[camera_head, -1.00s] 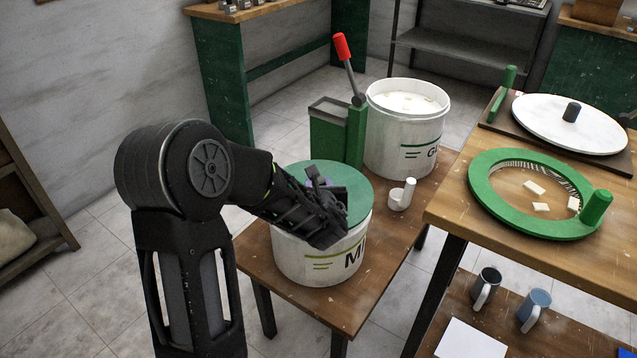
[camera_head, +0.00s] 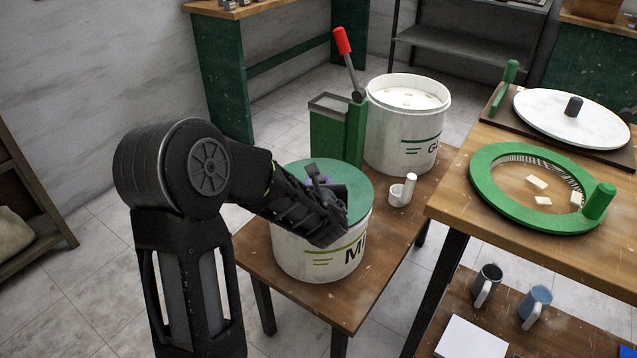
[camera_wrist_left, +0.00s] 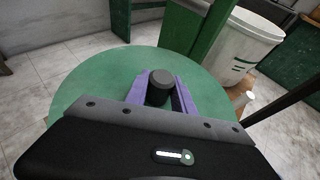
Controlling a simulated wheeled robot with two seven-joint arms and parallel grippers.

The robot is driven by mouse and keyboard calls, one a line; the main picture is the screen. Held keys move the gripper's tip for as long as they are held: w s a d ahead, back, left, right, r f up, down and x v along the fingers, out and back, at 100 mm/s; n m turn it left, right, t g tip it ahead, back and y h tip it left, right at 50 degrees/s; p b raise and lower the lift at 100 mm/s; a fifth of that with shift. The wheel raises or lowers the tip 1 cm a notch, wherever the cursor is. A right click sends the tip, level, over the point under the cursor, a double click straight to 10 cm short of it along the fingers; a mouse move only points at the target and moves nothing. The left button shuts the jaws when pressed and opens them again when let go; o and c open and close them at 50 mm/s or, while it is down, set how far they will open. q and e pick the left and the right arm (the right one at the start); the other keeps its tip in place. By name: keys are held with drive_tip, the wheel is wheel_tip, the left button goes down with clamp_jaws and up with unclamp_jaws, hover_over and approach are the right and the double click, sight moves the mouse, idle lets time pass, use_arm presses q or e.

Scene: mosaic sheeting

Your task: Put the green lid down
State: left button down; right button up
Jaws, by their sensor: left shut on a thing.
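The green lid (camera_head: 355,182) sits flat at the top of the white bucket (camera_head: 292,254) on the low wooden table. It fills much of the left wrist view (camera_wrist_left: 90,88), with a dark round knob (camera_wrist_left: 160,86) at its middle. My left gripper (camera_head: 325,188) is over the lid, and its purple fingers (camera_wrist_left: 160,90) are shut on the knob, one on each side. The gripper and forearm hide part of the lid and rim in the head view, so I cannot tell whether the lid touches the rim all round. My right gripper is not in view.
A green device with a red-handled lever (camera_head: 343,42) stands behind the bucket. A higher table (camera_head: 452,200) bears a green ring (camera_head: 490,205) and a white disc (camera_head: 540,115).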

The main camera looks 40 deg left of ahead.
use_arm(q)
drive_tip(key=shift+f, duration=0.1)
drive_tip(key=c, duration=1)
unclamp_jaws()
drive_tip(key=shift+v, duration=3.9)
